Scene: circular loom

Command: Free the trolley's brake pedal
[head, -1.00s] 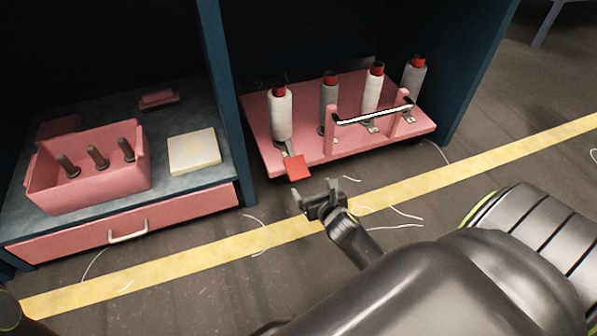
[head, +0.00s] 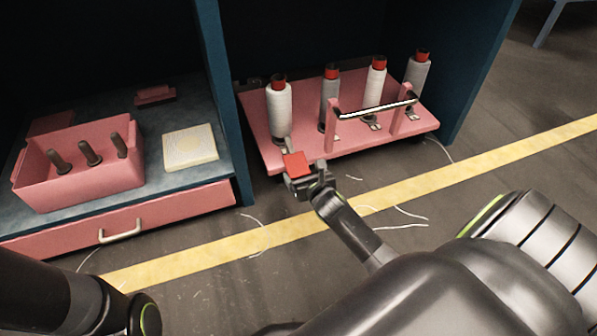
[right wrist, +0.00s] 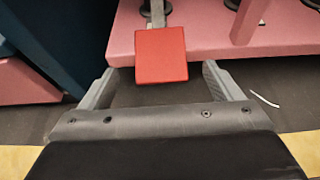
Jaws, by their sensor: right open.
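The brake pedal is a red square plate (head: 296,164) on a grey lever at the front left edge of the pink trolley (head: 300,152). In the right wrist view the red pedal (right wrist: 161,55) sits between and just beyond the fingertips. My right gripper (head: 307,184) is open and empty, close in front of the pedal. In the wrist view its two fingers (right wrist: 158,80) stand wide on either side of the pedal. I cannot tell whether either finger touches it. My left arm shows at the lower left, but its gripper fingers are not visible.
Several thread cones, one a white cone (head: 279,112), stand on the trolley behind its handle (head: 376,112). A blue post (head: 226,100) stands left of it. Loose threads and a yellow stripe (head: 420,186) lie on the floor. A pink bin (head: 80,190) stands on the left bench.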

